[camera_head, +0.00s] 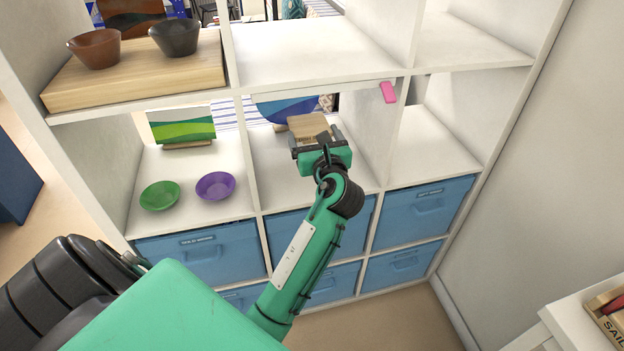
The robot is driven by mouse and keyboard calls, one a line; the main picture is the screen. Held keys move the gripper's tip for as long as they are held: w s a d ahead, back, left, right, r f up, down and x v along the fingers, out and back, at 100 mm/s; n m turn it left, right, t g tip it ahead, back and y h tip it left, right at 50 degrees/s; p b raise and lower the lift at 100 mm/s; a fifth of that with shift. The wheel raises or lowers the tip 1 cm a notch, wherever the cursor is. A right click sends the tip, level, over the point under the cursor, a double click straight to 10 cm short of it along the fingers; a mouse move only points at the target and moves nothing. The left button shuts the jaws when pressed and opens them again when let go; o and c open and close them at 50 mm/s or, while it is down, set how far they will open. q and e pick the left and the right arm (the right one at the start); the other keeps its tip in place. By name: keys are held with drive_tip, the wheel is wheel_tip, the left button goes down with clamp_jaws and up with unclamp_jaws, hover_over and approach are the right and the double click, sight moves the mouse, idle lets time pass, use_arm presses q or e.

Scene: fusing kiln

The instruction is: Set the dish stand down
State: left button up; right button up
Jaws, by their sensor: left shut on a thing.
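My left gripper (321,140) reaches into the middle cubby of the shelf's second row. It is shut on a light wooden piece, the dish stand (309,126), at the cubby's middle. The fingers cover part of the stand, and I cannot tell whether its underside touches the shelf board (278,178). A blue dish (280,110) shows behind the stand and to its left, partly hidden by it; I cannot tell whether the two touch. My right gripper is not in view.
A green striped panel (181,123) on a small wooden stand, a green bowl (160,196) and a purple bowl (215,186) occupy the left cubby. Above are a brown bowl (95,48) and a dark bowl (175,37). A pink tag (388,92) marks a divider. The right cubby is empty.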

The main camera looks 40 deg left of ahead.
use_arm(q)
wheel_tip(320, 180, down, 11)
drive_tip(key=shift+r+b, duration=0.15)
drive_tip(key=shift+b, duration=0.9)
drive_tip(key=shift+f+b, duration=0.5)
drive_tip(key=shift+f, duration=1.65)
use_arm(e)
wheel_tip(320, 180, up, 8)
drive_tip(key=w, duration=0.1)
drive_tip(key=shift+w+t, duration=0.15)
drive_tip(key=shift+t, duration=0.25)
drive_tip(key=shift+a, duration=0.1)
use_arm(q)
drive_tip(key=shift+f, duration=0.2)
drive_tip(key=o, duration=0.9)
drive_tip(key=shift+r, duration=0.15)
